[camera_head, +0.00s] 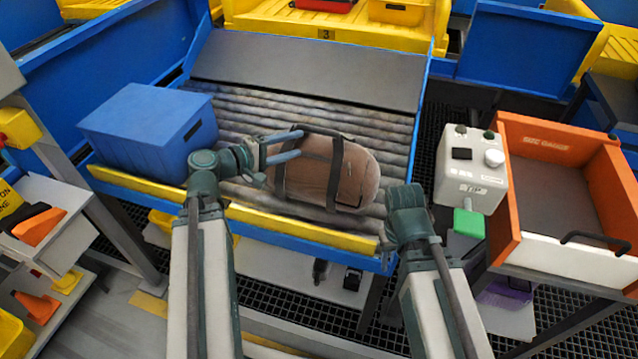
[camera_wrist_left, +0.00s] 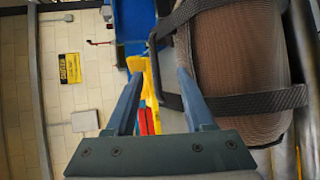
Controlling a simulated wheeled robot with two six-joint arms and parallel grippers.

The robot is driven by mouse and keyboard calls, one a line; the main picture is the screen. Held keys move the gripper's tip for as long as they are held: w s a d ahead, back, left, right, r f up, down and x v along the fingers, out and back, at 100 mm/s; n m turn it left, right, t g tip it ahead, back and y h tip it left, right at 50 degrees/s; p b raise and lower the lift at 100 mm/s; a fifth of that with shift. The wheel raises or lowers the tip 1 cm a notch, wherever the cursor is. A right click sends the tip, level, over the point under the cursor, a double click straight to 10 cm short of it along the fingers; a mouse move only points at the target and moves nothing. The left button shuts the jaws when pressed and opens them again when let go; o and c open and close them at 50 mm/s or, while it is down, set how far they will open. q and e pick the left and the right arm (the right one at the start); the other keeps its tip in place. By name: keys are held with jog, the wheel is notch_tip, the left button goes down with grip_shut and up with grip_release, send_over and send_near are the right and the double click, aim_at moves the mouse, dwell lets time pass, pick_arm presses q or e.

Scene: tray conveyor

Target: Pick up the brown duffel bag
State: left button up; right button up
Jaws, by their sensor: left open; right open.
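The brown duffel bag (camera_head: 312,175) lies on the roller conveyor, with black straps around it and a black handle strap at its upper left. My left gripper (camera_head: 300,143) is open at the bag's left end, its fingers by the handle strap. In the left wrist view the bag (camera_wrist_left: 238,55) fills the right side, and my left gripper (camera_wrist_left: 160,74) has its right finger close to the strap. I cannot tell whether they touch. My right gripper (camera_head: 387,240) is low at the conveyor's front edge, right of the bag and apart from it; its fingers are mostly hidden.
A blue box (camera_head: 150,125) stands left of the bag on the conveyor (camera_head: 300,100). A yellow front rail (camera_head: 300,229) runs before the bag. At right are a white device with a green block (camera_head: 469,222) and an orange bin (camera_head: 510,190). Rollers behind the bag are clear.

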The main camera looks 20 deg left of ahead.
aim_at(321, 130)
pick_arm(q)
jog(key=shift+n+t, duration=0.4)
jog(key=x, duration=0.2)
jog(key=b+x, duration=0.1)
jog(key=x, duration=0.1)
jog(key=w+a+x, duration=0.1)
jog(key=x, duration=0.2)
jog(key=shift+s+a, duration=0.1)
jog(key=shift+a, duration=0.05)
jog(key=shift+b+x, duration=0.6)
jog(key=shift+x, duration=2.5)
jog(key=shift+s+r, duration=0.1)
jog(key=shift+r, duration=0.05)
grip_shut()
pick_arm(e)
notch_tip(321, 130, down, 3)
jog(key=shift+r, duration=0.1)
